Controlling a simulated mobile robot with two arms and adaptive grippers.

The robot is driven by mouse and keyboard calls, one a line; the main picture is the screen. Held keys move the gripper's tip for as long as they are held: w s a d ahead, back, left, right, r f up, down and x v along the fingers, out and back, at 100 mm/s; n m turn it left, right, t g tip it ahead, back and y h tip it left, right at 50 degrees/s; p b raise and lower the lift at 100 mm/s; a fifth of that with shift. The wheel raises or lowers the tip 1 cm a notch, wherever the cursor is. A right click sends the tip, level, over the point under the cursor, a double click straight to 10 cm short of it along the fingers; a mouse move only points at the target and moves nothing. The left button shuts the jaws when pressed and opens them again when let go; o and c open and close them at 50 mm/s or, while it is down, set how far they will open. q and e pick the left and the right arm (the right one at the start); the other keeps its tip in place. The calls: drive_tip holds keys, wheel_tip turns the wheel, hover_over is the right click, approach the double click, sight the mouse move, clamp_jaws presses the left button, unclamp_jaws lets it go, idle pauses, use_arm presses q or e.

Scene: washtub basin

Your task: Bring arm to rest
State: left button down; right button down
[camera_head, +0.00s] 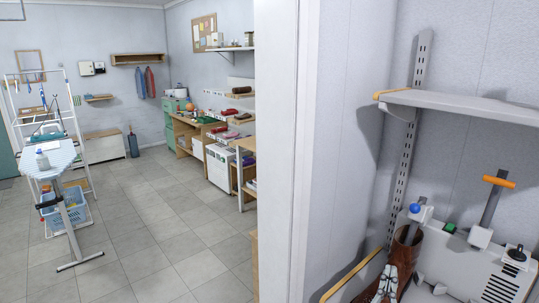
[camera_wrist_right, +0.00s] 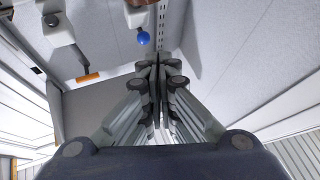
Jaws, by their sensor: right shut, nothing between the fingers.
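My right gripper (camera_head: 387,275) shows at the bottom edge of the head view, in front of a brown cylinder (camera_head: 408,250). In the right wrist view, the right gripper (camera_wrist_right: 156,66) has its fingers together with nothing between them. A grey slotted wall rail (camera_wrist_right: 162,20) lies beyond the fingertips. A blue ball knob (camera_wrist_right: 143,38) hangs just left of the fingertips in that picture, and I cannot tell how far away it is. My left gripper is not in view.
At right, a white machine (camera_head: 470,268) carries an orange-handled lever (camera_head: 499,182) below a white wall shelf (camera_head: 460,103). A white wall end (camera_head: 287,150) divides this corner from the room. The tiled floor (camera_head: 150,220) is open between the ironing board (camera_head: 48,160) and the workbenches.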

drive_tip(key=s+a+f+n+g+y, duration=0.8)
drive_tip(key=a+f+y, duration=0.4)
drive_tip(key=f+y, duration=0.15)
drive_tip(key=s+d+f+m+g+h, duration=0.1)
drive_tip(key=s+f+g, duration=0.15)
drive_tip(key=s, duration=0.55)
drive_tip(key=s+d+f+g+h, duration=0.15)
drive_tip(key=s+g, duration=0.25)
drive_tip(key=s, duration=0.4)
drive_tip(key=s+d+f+m+g, duration=0.1)
drive_tip(key=s+d+f+g, duration=0.15)
drive_tip(key=s, duration=0.55)
wheel_tip(320, 180, down, 28)
drive_tip(key=s+r+g, duration=0.1)
drive_tip(key=s+g, duration=0.1)
drive_tip(key=s, duration=0.1)
drive_tip(key=s+d+f+g, duration=0.1)
drive_tip(key=s+d+f, duration=0.1)
drive_tip(key=s+f, duration=1.3)
drive_tip(key=shift+s, duration=0.4)
drive_tip(key=shift+d, duration=0.1)
drive_tip(key=shift+s, duration=0.1)
